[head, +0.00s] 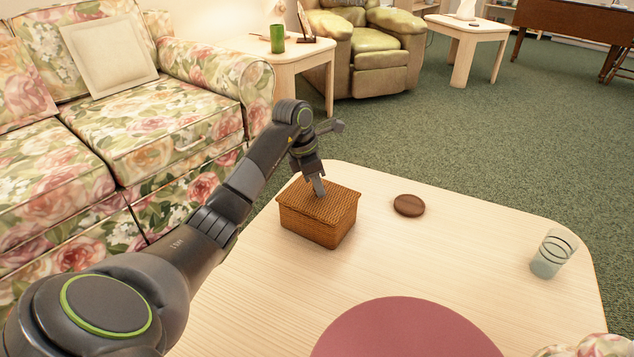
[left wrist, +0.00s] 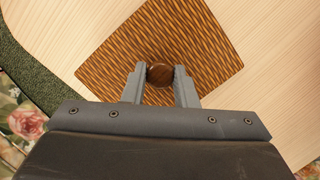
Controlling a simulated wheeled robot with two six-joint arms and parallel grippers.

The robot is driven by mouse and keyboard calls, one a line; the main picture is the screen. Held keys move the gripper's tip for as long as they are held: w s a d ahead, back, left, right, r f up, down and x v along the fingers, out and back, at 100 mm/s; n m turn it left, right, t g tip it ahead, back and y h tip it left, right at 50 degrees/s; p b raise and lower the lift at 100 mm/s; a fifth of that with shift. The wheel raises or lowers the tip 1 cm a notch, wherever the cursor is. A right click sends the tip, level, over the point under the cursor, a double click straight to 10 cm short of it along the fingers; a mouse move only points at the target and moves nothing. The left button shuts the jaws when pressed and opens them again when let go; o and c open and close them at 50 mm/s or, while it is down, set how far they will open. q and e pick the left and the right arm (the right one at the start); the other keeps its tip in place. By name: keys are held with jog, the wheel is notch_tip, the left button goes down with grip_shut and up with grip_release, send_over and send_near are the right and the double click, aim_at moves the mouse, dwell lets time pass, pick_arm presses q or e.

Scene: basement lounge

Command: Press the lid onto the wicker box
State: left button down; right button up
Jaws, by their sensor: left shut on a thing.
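The wicker box (head: 315,228) stands on the light wooden table. Its woven lid (head: 340,202) lies over the top of the box; I cannot tell whether it is fully seated. The lid also fills the middle of the left wrist view (left wrist: 205,55). My left gripper (head: 320,190) is above the lid, pointing down. In the left wrist view its two fingers (left wrist: 160,78) are shut on the round dark brown knob (left wrist: 160,73) of the lid. My right gripper is not in view.
The light wooden table (head: 250,300) also holds a round brown disc (head: 409,205), a clear glass (head: 552,254) and a pink round mat (head: 405,335). A floral sofa (head: 130,130) borders the table on the left. The tabletop between box and glass is mostly clear.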

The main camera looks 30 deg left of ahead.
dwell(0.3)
pick_arm(q)
jog(key=c, duration=1.1)
grip_release()
jog(key=o, duration=0.5)
jog(key=shift+r+p, duration=2.65)
jog(key=shift+r, duration=0.8)
jog(key=shift+c, duration=0.4)
